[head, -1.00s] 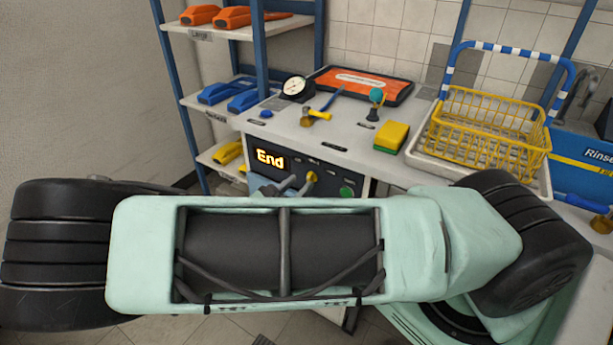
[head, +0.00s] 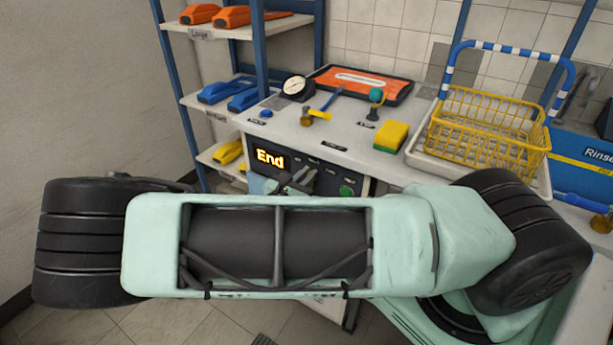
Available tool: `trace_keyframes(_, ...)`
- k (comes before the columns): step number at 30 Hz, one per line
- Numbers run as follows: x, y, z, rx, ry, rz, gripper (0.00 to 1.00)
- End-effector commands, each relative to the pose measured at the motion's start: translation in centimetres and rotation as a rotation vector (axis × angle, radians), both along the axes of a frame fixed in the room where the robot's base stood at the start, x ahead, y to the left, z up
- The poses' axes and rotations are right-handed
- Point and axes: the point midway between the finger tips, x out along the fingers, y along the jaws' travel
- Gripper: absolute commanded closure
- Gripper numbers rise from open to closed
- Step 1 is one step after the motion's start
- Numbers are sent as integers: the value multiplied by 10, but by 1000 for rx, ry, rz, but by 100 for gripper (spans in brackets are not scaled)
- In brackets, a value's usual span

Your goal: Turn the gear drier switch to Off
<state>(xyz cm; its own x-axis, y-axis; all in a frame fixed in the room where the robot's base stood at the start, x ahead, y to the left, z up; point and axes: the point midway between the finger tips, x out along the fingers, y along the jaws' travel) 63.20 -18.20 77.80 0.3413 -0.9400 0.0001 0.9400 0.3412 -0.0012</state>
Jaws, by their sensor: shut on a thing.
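The gear drier's dark control panel (head: 325,168) is on the front of the bench, beyond my arm. Its lit display (head: 270,158) reads "End". A round green button (head: 347,190) is at the panel's right. My gripper (head: 299,180) is at the middle of the panel, with its jaws shut on the switch.
My arm covers much of the lower view. A yellow wire basket (head: 485,130) stands right. Shelves (head: 225,108) stand left.

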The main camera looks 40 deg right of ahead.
Motion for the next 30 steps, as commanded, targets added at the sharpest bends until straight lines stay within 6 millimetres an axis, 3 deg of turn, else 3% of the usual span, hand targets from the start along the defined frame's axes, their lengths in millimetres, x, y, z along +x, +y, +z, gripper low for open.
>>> trace_keyframes(11, 3, 1, 4, -40, 114, 0, 100)
trace_keyframes(30, 14, 6, -4, -225, 622, 1, 100)
